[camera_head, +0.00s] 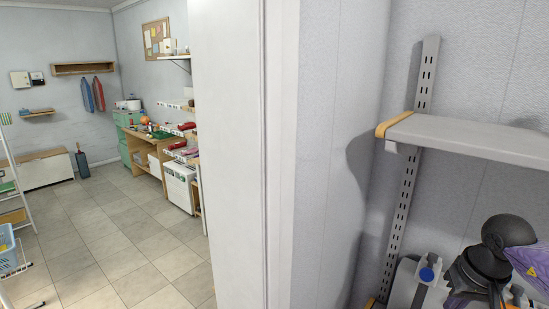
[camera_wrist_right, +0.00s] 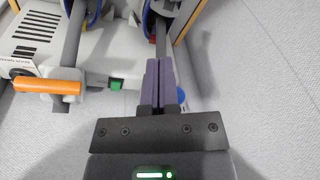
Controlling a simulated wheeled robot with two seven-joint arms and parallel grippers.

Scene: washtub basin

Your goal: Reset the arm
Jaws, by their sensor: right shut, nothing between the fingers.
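My right gripper (camera_wrist_right: 159,66) shows in the right wrist view with its two dark purple fingers pressed together and nothing between them. Its fingers point toward a white appliance (camera_wrist_right: 115,62) with dark posts, an orange handle (camera_wrist_right: 47,86) and a green button (camera_wrist_right: 117,84). I cannot tell whether the fingertips touch the appliance. In the head view, dark and purple arm parts show at the lower right, but the gripper's fingers cannot be made out there. My left gripper is in neither view.
In the head view, a grey wall shelf (camera_head: 470,136) juts out at the right, above the arm parts. A white partition (camera_head: 228,150) stands in the middle. Beyond it are a wooden workbench (camera_head: 151,140), a blue basket (camera_head: 9,258) and open tiled floor (camera_head: 110,235).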

